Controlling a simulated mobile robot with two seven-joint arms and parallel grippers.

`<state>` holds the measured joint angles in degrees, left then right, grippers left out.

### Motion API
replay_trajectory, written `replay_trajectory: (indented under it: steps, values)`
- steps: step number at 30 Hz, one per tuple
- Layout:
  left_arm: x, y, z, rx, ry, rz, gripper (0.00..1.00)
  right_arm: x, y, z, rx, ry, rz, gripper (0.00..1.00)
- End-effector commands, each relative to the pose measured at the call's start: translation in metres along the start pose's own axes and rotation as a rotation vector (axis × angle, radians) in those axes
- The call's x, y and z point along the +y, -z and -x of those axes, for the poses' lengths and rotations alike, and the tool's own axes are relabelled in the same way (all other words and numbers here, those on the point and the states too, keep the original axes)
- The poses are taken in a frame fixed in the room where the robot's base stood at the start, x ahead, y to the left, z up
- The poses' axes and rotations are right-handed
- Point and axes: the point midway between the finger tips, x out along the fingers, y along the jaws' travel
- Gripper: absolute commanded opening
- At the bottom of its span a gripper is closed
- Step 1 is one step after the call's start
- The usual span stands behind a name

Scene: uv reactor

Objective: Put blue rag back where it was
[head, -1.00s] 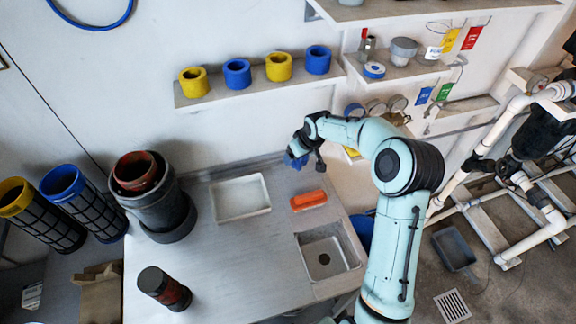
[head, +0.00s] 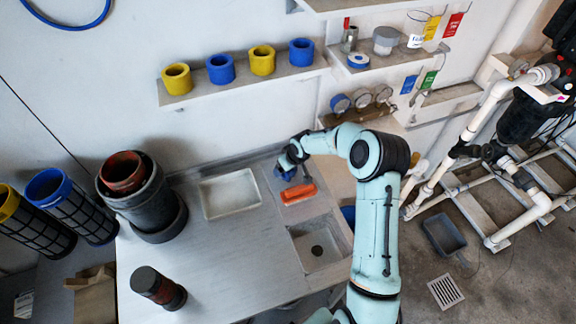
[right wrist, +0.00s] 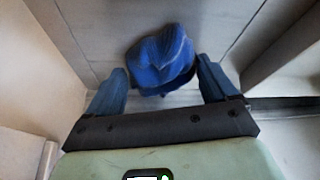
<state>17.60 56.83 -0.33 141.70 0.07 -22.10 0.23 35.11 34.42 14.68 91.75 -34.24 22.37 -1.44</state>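The blue rag (right wrist: 160,62) is a crumpled bundle on the grey surface between my right gripper's fingertips in the right wrist view. The rag's underside is hidden. My left gripper is not in view.
A white tray (head: 205,207) lies left of the rag, and an orange item (head: 299,193) lies just in front. A small sink (head: 304,262) is set in the counter (head: 232,270). Dark cylinders (head: 158,289) stand at left. A shelf with rings (head: 235,84) is above.

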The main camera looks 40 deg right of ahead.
Motion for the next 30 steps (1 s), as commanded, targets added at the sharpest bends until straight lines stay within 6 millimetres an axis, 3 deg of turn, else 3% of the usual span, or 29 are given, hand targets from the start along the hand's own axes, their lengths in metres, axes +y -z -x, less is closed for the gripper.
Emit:
replay_trajectory:
  steps: [11, 24, 30]
  values:
    - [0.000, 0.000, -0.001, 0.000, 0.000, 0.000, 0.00, 0.001, 0.001, 0.008, 0.002, -0.001, 0.000, 1.00]
    - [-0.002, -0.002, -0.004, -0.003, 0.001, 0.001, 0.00, 0.001, 0.000, 0.094, 0.003, -0.003, 0.000, 1.00]
    - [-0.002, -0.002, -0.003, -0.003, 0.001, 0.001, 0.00, 0.000, 0.000, 0.116, 0.001, -0.001, 0.000, 1.00]
